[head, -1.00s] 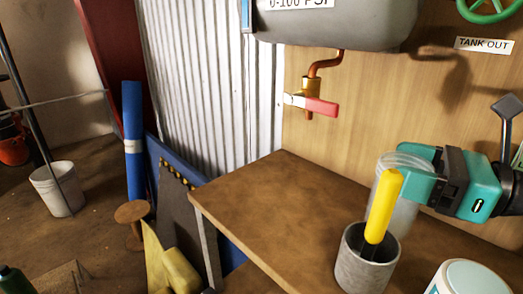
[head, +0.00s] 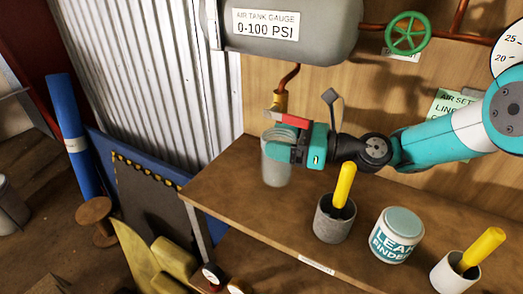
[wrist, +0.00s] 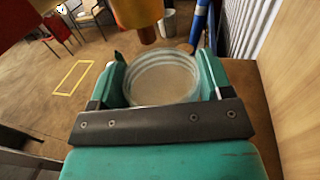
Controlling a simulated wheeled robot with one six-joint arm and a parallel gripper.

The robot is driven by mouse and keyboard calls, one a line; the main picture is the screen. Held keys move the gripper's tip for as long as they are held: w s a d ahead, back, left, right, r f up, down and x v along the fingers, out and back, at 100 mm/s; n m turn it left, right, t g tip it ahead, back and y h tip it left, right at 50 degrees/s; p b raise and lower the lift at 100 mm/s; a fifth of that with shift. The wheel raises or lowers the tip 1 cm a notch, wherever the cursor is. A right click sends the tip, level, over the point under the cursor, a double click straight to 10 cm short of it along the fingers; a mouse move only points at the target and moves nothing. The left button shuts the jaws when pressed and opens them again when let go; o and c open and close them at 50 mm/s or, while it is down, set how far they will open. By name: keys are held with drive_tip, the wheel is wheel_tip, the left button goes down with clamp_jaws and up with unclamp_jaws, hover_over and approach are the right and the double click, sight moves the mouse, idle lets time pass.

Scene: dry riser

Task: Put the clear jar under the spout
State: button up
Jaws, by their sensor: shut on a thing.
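The clear jar (head: 275,170) is upright over the left part of the wooden shelf (head: 235,205). My gripper (head: 280,152) is shut on it near its top. In the wrist view, the jar (wrist: 160,78) has an open round mouth between my two fingers (wrist: 158,80). The brass spout (head: 280,100) hangs from a copper pipe below the grey tank, with a red handle (head: 295,120). In the wrist view, the spout's end (wrist: 147,34) shows at the jar's far rim. I cannot tell whether the jar touches the shelf.
A grey cup (head: 332,222) with a yellow-handled tool, a leak finder tub (head: 397,235) and a white cup (head: 455,272) with another yellow handle stand along the shelf to the right. The grey tank (head: 295,35) hangs above. The shelf's left end is clear.

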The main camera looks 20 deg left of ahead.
drive_tip(key=shift+a+f+b, duration=0.15)
drive_tip(key=shift+f+b, duration=1.7)
drive_tip(key=shift+b, duration=0.2)
drive_tip(key=shift+r, duration=0.15)
drive_tip(key=o, duration=1.3)
drive_tip(key=shift+f, duration=0.2)
drive_tip(key=shift+o, duration=0.2)
